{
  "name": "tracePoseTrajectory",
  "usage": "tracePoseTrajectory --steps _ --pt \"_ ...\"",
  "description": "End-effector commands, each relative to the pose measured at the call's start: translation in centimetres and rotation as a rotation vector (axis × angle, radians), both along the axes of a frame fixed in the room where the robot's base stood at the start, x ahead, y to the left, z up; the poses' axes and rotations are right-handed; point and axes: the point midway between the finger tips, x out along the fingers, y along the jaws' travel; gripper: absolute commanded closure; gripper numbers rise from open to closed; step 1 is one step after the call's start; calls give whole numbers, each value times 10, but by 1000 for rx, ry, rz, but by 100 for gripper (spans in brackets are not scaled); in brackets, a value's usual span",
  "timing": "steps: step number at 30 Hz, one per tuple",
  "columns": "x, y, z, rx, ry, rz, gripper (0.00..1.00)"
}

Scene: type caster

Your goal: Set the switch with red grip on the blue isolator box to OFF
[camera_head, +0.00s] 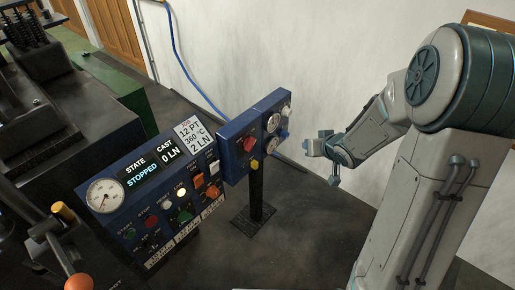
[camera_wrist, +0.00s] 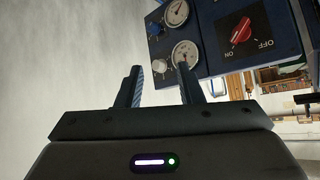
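The blue isolator box (camera_head: 232,160) stands on a black post in the middle of the head view. Its switch with red grip (camera_head: 249,143) is on the front face. In the wrist view the red grip (camera_wrist: 241,31) is at upper right, with upside-down ON and OFF labels beside it. The grip lies slanted, and its lower end seems to point toward ON. My gripper (camera_head: 318,149) is to the right of the box, apart from it. In the wrist view its two fingers (camera_wrist: 159,68) are spread with nothing between them.
A yellow knob (camera_head: 255,164) is below the grip. Left is a control panel (camera_head: 120,217) reading STOPPED. A pale wall (camera_head: 240,50) stands behind.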

Motion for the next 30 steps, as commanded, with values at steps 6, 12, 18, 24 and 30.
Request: tracePoseTrajectory --steps 6,12,18,24,30 --pt "14 37 -77 368 -90 146 66" --pt "5 62 -99 708 -158 251 66" --pt "-3 69 -100 891 -192 302 66" --pt "3 82 -98 921 -198 316 66" --pt "27 113 -99 919 -196 317 66"
